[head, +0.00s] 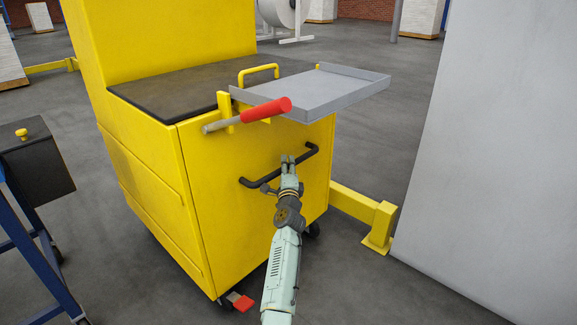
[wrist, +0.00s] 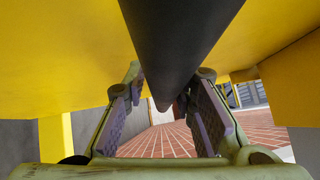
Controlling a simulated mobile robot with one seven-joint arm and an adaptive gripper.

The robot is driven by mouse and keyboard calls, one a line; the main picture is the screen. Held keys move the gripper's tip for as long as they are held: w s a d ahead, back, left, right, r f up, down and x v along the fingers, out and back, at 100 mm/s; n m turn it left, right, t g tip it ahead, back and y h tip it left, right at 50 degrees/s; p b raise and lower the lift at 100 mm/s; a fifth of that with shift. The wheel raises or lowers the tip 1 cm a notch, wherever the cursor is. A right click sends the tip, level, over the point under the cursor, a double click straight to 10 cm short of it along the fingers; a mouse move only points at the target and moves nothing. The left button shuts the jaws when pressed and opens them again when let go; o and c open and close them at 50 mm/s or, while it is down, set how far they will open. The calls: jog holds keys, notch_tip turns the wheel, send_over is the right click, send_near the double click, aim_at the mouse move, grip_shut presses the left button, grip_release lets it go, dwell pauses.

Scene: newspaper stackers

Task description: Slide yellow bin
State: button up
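The yellow bin (head: 240,215) is a tall yellow cabinet on casters, standing in the middle of the head view. Its front panel carries a black bar handle (head: 307,160). My gripper (head: 288,160) is at the middle of this handle. In the wrist view the handle (wrist: 180,35) runs down from the top between my gripper's two fingers (wrist: 168,88). The fingers stand apart on either side of the bar. Whether the pads touch the bar is hard to tell. The bin's yellow surface (wrist: 60,60) fills the upper part of the wrist view.
A grey tray (head: 325,92) and a red-gripped lever (head: 265,109) jut out above the handle. A low yellow rail (head: 355,204) and a large grey panel (head: 470,150) stand to the right. A blue-framed stand (head: 35,255) is at the left. Floor in between is open.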

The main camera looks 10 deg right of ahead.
jog(key=shift+o, duration=1.4)
jog(key=shift+w+a, duration=0.1)
jog(key=shift+a, duration=0.2)
jog(key=shift+d+r, duration=0.1)
jog(key=s+a+f, duration=0.1)
jog(key=s+f, duration=0.1)
jog(key=s, duration=1)
jog(key=shift+a, duration=0.15)
jog(key=shift+r, duration=0.1)
